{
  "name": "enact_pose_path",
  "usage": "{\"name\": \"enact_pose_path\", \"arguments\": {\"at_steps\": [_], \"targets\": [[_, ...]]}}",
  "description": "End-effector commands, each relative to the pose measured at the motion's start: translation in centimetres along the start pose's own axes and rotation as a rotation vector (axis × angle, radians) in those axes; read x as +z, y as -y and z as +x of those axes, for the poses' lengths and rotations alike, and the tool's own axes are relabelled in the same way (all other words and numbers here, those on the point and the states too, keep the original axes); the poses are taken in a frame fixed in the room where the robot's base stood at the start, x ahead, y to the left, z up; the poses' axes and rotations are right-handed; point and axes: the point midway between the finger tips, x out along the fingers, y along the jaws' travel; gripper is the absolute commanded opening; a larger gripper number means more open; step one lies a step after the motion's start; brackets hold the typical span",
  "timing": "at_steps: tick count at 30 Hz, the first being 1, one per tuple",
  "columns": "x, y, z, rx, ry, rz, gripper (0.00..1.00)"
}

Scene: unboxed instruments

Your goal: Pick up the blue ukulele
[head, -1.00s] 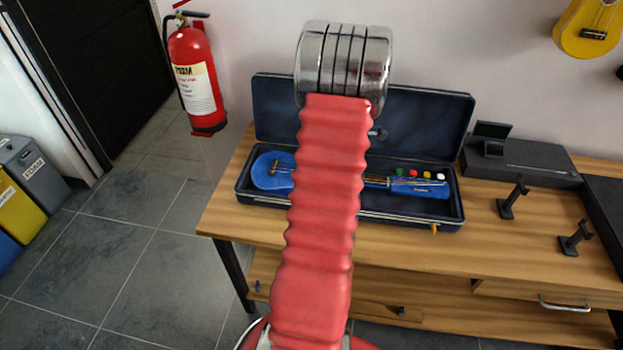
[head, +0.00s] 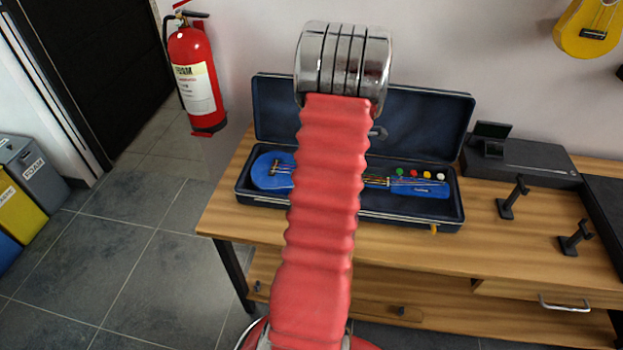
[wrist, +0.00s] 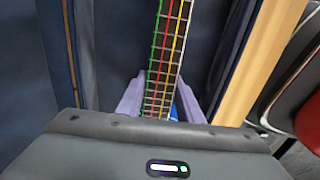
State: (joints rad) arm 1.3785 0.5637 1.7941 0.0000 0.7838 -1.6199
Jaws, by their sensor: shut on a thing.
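The blue ukulele (head: 272,172) lies in the open dark blue case (head: 247,190) on the wooden table. Its body is at the left and its headstock with coloured pegs (head: 418,188) is at the right. My arm hides its middle in the head view. In the wrist view, the neck (wrist: 168,50) with coloured strings runs down between the two pale purple fingers of my gripper (wrist: 160,100). The fingers are shut on the neck. My gripper is hidden behind my arm in the head view.
The case lid (head: 420,115) stands open behind. A black box-shaped device (head: 525,160) and two small black stands (head: 512,200) are on the table at the right. A yellow ukulele (head: 588,30) hangs on the wall. A fire extinguisher (head: 192,80) hangs at the left.

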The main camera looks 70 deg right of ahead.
Motion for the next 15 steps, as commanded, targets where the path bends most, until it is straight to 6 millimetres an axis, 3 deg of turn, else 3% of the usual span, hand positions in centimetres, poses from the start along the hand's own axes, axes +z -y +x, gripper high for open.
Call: {"name": "enact_pose_path", "arguments": {"at_steps": [8,15], "targets": [[0.0,-0.1,-0.3,0.002,0.0,0.0,0.09],[0.0,-0.1,-2.6,0.004,0.0,0.0,0.09]]}}
